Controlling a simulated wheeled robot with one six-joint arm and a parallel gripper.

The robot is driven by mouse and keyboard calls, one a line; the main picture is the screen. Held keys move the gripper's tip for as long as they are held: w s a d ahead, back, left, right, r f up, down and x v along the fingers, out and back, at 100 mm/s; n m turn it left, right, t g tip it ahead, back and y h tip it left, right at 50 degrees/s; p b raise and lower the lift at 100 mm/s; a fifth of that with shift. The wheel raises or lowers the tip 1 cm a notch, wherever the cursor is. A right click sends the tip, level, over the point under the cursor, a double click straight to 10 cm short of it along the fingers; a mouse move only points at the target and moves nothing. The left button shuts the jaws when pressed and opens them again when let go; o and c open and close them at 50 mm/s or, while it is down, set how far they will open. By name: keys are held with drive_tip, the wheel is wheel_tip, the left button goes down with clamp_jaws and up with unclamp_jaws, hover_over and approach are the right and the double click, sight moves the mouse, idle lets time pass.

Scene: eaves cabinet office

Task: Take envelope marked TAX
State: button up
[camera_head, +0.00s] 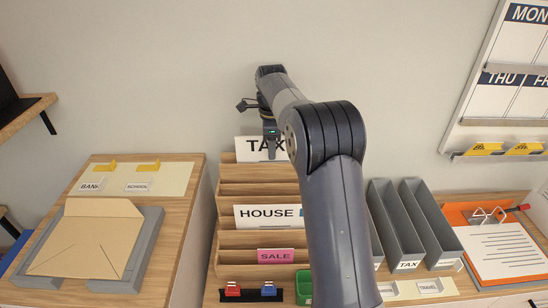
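A white envelope marked TAX (248,147) stands upright in the back slot of a stepped wooden rack (258,187). Its right part is hidden behind my gripper and arm. My gripper (271,150) points down at the envelope and overlaps its upper edge in the picture. I cannot tell whether its fingers are around the envelope, touching it or in front of it, or whether they are open or shut.
Lower in the rack stand envelopes marked HOUSE (262,216) and SALE (275,255). Right of my arm are grey trays, one with a TAX label (408,265). A tan envelope (88,245) lies in a grey holder on the left cabinet. The wall is close behind the rack.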

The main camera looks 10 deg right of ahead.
drive_tip(key=shift+c, duration=0.3)
clamp_jaws()
